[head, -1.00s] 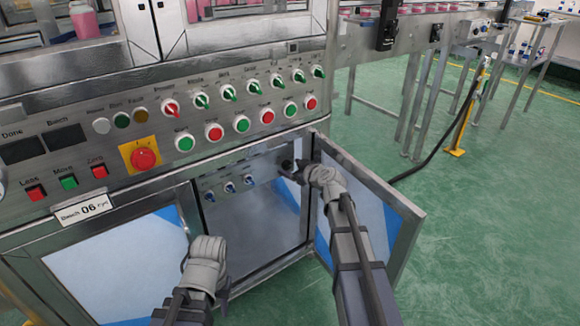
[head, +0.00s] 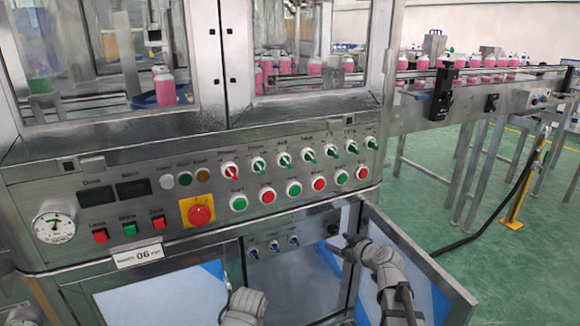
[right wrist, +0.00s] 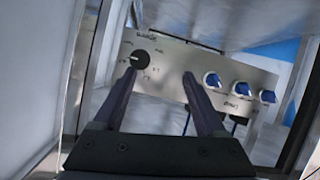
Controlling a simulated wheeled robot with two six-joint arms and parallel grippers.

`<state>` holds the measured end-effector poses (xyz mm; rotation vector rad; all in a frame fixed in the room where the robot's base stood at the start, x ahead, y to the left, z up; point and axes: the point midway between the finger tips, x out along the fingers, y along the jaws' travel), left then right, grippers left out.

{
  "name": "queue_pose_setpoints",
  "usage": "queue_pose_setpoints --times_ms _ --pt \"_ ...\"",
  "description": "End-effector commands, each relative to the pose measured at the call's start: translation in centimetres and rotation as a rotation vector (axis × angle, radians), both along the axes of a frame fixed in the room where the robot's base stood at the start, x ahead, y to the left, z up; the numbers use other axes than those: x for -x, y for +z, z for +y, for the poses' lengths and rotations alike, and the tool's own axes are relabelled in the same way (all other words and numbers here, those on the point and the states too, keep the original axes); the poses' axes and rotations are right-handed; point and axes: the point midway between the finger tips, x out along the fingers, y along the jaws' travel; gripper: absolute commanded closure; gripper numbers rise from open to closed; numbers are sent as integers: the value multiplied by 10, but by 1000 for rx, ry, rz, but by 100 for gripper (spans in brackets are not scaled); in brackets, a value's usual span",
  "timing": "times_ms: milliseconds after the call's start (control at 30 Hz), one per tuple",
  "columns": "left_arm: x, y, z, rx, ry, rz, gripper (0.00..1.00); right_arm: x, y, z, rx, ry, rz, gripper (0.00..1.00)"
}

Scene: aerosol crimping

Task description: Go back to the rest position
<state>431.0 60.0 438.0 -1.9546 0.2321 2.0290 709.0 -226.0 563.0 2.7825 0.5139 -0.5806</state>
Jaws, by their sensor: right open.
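My right gripper (head: 344,243) is open and empty in the opened cabinet under the control panel. It is just below and right of a black rotary knob (head: 333,229) on the inner panel. In the right wrist view, the fingers (right wrist: 158,74) are spread with nothing between them. The knob (right wrist: 140,59) appears beyond them, near the left fingertip. My left gripper (head: 228,285) is low in the head view, in front of the cabinet. Its fingers are thin and partly cut off, so its opening is unclear.
The open cabinet door (head: 420,265) stands close on the right of my right arm. Blue-handled switches (head: 274,245) sit left of the knob. The control panel (head: 130,215) has several buttons, including a red emergency stop (head: 200,214). A conveyor (head: 470,100) with pink bottles stands behind right.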

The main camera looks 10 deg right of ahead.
Motion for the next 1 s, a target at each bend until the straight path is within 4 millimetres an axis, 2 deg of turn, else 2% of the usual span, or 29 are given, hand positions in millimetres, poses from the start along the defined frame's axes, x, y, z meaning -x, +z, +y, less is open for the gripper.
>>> queue_pose_setpoints --times_ms 33,133,200,300,333,400,500,733,800,1000 --pt "0 7 0 0 0 0 59 10 -2 25 -7 42 52 26" --pt "0 18 0 -1 -1 0 59 42 -20 82 -16 126 225 26" --pt "0 26 0 -1 -2 0 59 75 -35 120 -2 170 382 26" --pt "0 37 0 -1 -4 1 59 128 -53 157 46 176 610 26" --pt "0 40 0 -1 -4 1 59 143 -58 163 68 167 673 26" --pt "0 46 0 -2 -5 1 59 175 -65 173 120 126 796 26" --pt "0 53 1 -2 -6 1 59 213 -68 176 198 44 932 26" --pt "0 68 1 -3 -7 1 59 282 -57 167 383 -206 1112 26" --pt "0 87 1 -2 -7 2 59 279 -38 165 377 -215 1115 26" --pt "0 127 0 -2 -5 2 59 278 2 165 373 -213 1114 26"
